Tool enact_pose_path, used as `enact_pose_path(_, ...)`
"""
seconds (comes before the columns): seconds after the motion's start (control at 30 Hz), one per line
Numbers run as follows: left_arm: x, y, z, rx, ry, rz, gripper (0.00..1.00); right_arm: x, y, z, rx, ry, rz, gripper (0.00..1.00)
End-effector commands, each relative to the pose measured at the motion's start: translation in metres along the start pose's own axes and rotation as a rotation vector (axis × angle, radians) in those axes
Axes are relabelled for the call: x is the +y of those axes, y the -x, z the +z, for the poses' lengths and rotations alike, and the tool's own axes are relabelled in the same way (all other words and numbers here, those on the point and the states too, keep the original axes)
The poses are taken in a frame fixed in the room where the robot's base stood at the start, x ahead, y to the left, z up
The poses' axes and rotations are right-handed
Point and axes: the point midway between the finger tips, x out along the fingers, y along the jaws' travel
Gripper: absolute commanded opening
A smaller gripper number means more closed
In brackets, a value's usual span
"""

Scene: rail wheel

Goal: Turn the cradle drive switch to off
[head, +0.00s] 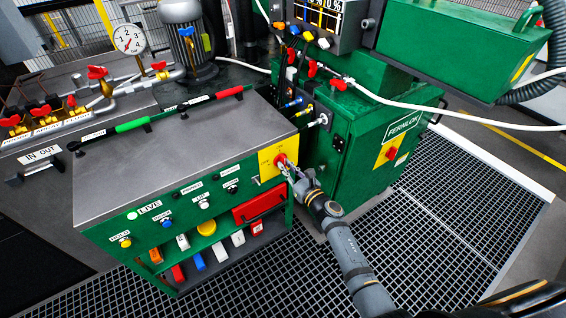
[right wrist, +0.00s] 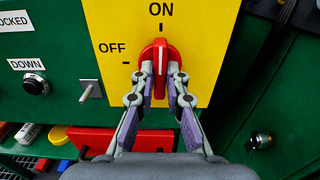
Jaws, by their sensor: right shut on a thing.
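The cradle drive switch is a red rotary knob on a yellow plate (right wrist: 110,25) at the right end of the green console front. The red knob (right wrist: 160,50) has a white line that points up at ON; OFF is marked to its left. My right gripper (right wrist: 160,74) is shut on the knob, one finger on each side of its lower part. In the head view the right gripper (head: 287,170) reaches the plate from the lower right and partly hides the knob. My left gripper is not in view.
A small metal toggle (right wrist: 90,90) sits left of the knob. A red drawer-like box (head: 259,206) is below left. A green cabinet (head: 370,160) stands close on the right. Grating floor (head: 440,210) in front is clear.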

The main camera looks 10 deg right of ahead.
Motion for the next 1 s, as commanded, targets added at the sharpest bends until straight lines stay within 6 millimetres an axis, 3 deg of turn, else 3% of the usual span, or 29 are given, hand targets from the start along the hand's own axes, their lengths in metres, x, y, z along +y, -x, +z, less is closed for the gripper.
enact_pose_path(0.53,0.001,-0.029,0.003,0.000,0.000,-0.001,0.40,0.000,0.000,-0.002,0.000,0.375,0.001,0.00)
enact_pose_path(1.0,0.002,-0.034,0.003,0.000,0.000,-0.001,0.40,0.000,0.001,-0.003,0.001,0.453,0.000,0.00)
